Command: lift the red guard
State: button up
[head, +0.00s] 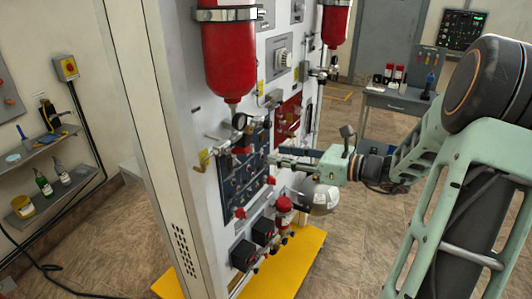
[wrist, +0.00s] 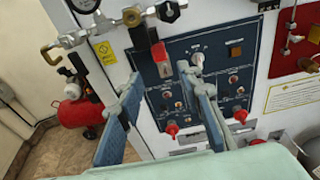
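My gripper (wrist: 163,82) is open and empty, its two blue-grey fingers spread in front of a dark blue switch panel (wrist: 215,55). A red block-like cover (wrist: 163,66), which looks like the red guard, sits at the panel's upper left, between the fingertips in the picture, below a black lever. Two smaller red parts (wrist: 171,128) (wrist: 240,116) stick out along the panel's lower edge; I cannot tell whether they are guards. In the head view my gripper (head: 280,157) points left at the panel (head: 240,180), and the red cover (head: 243,150) shows at its top. Contact is not visible.
A gauge and brass pipe fittings (wrist: 131,17) stand above the panel. A red panel with a valve (wrist: 300,40) lies to the right. In the head view, a red cylinder (head: 228,55) hangs above, and a rounded metal vessel (head: 320,197) is below my gripper.

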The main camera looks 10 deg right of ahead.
jog(key=shift+v, duration=1.7)
